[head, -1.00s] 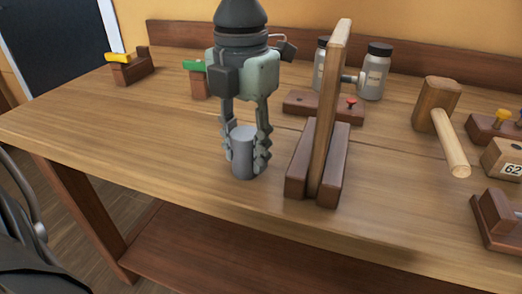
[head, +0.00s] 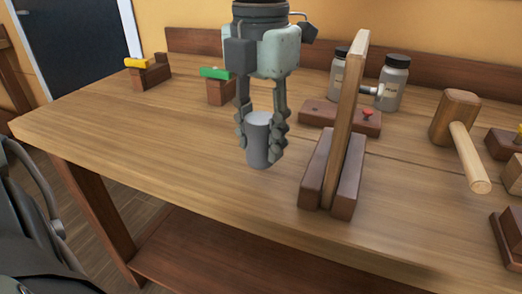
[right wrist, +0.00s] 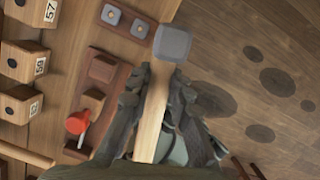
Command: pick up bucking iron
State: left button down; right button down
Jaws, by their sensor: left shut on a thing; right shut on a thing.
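The bucking iron appears to be the plain grey metal cylinder (head: 259,148), upright in the head view, left of the upright wooden board. My left gripper (head: 262,132) points down from above and is shut on it, one finger on each side. I cannot tell for certain how far its base is above the bench. My right gripper (right wrist: 156,85) is out of the head view; in the right wrist view it is shut on the pale wooden handle of a hammer (right wrist: 151,118) with a grey, square-faced head.
The upright board in its brown stand (head: 343,140) is close right of the iron. Behind are jars (head: 393,84) and a block with a red knob (head: 340,117). A wooden mallet (head: 455,115) lies to the right. The bench (head: 150,130) is bare to the left.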

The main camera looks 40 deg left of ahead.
pick_arm(q)
jog(key=s+r, duration=0.7)
jog(key=s, duration=0.4)
jog(key=shift+s+d+r+b, duration=0.15)
jog(key=shift+s+d+b, duration=0.05)
jog(key=shift+s+b, duration=0.15)
pick_arm(e)
jog(key=shift+f, duration=0.35)
